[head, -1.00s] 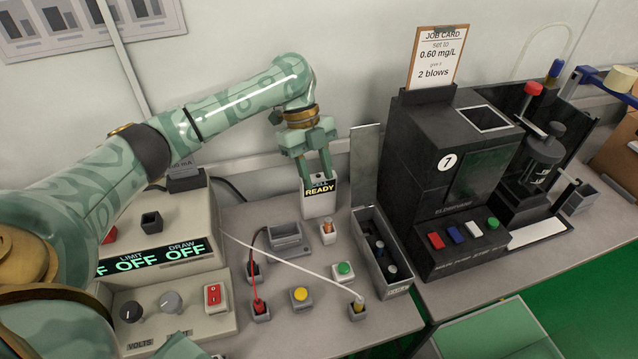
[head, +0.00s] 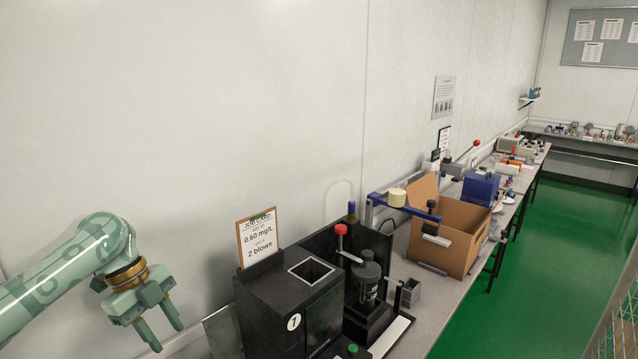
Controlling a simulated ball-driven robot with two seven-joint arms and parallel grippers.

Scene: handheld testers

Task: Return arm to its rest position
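My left arm (head: 60,285) comes in from the lower left in pale green patterned casing. My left gripper (head: 168,339) hangs at its end with its two fingers pointing down and apart, with nothing between them. It is in front of the white wall, left of the black machine. What lies below the fingertips is outside the picture. My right gripper is not in view.
A black machine (head: 265,305) marked 7 stands to the right of the gripper, with a job card (head: 258,238) on top. Further right are an open cardboard box (head: 460,235), a blue device (head: 481,188) and a green floor (head: 550,260).

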